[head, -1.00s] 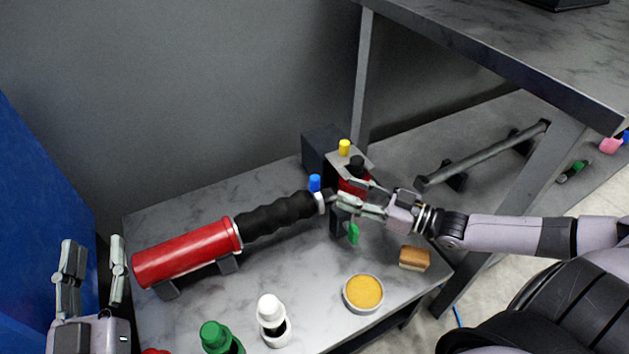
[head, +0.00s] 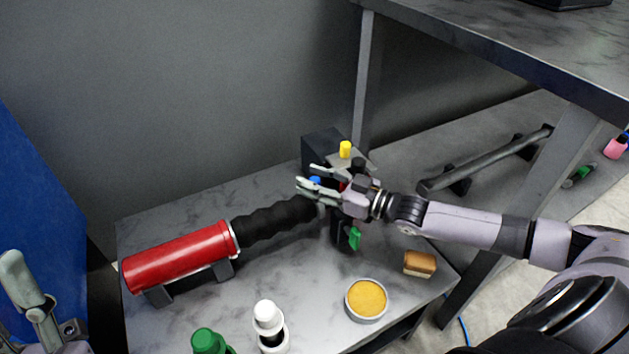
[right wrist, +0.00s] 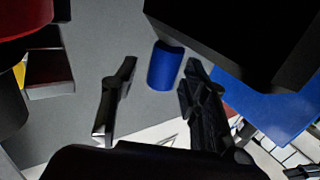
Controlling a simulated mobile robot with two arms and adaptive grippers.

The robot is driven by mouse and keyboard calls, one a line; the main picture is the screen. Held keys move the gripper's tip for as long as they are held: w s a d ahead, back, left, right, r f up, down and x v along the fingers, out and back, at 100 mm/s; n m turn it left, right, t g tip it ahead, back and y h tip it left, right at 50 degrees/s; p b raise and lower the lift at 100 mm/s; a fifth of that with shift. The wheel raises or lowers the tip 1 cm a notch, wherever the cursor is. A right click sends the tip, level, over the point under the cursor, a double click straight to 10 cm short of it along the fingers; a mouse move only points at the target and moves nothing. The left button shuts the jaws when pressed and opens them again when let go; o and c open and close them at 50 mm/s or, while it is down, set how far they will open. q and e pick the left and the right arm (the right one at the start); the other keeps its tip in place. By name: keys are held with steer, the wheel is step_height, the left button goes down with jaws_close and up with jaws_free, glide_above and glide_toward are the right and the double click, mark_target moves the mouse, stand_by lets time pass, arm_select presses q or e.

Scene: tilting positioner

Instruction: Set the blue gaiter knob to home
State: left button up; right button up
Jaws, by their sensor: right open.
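The blue knob (head: 315,181) sits at the positioner's end of the black ribbed gaiter (head: 270,221), partly hidden by my right gripper in the head view. In the right wrist view the blue knob (right wrist: 165,66) stands between and just beyond the fingertips. My right gripper (head: 304,182) is open, its fingers on either side of the knob; I cannot tell whether they touch it. My left gripper (head: 25,285) is at the lower left edge, partly cut off, far from the knob.
The red cylinder (head: 178,259) rests in a cradle left of the gaiter. A yellow knob (head: 345,149) and a green knob (head: 355,239) are close to my right gripper. White (head: 268,318) and green (head: 208,341) bottles, a yellow-filled dish (head: 367,298) and a brown block (head: 420,263) stand in front.

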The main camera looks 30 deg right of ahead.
steer(key=shift+c, duration=0.5)
jaws_close()
stand_by(0.5)
